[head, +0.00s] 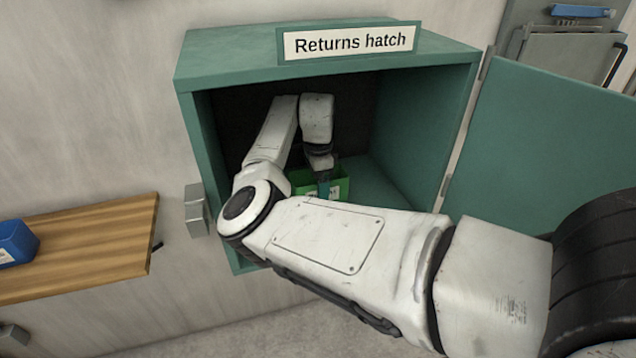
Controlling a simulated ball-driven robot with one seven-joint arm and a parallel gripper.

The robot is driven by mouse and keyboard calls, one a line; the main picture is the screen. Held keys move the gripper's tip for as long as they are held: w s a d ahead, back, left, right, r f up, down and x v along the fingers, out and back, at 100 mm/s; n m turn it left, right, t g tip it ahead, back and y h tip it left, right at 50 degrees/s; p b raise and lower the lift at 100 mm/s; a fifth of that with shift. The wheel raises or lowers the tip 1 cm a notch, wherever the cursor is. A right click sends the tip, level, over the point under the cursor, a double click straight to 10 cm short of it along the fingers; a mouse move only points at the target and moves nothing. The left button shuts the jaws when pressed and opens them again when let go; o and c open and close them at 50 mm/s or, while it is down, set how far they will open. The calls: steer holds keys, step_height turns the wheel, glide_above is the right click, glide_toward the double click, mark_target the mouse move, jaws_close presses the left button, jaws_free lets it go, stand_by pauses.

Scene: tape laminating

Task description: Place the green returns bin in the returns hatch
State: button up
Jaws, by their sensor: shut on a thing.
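The returns hatch (190,70) is a teal wall box with a "Returns hatch" sign on its top front edge, and its door (550,140) stands open to the right. The green returns bin (341,187) is inside the hatch, with a white label partly in view. My gripper (324,188) reaches into the hatch and is shut on the bin's near side. My arm hides the lower front of the bin, so I cannot tell whether it touches the hatch floor.
A grey latch block (196,210) sits beside the hatch's left edge. Free room shows inside the hatch to the right of the green bin.

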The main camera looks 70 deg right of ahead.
steer(key=o, duration=1)
step_height(320, 180, up, 8)
steer(key=shift+f+b, duration=0.15)
steer(key=shift+b, duration=0.2)
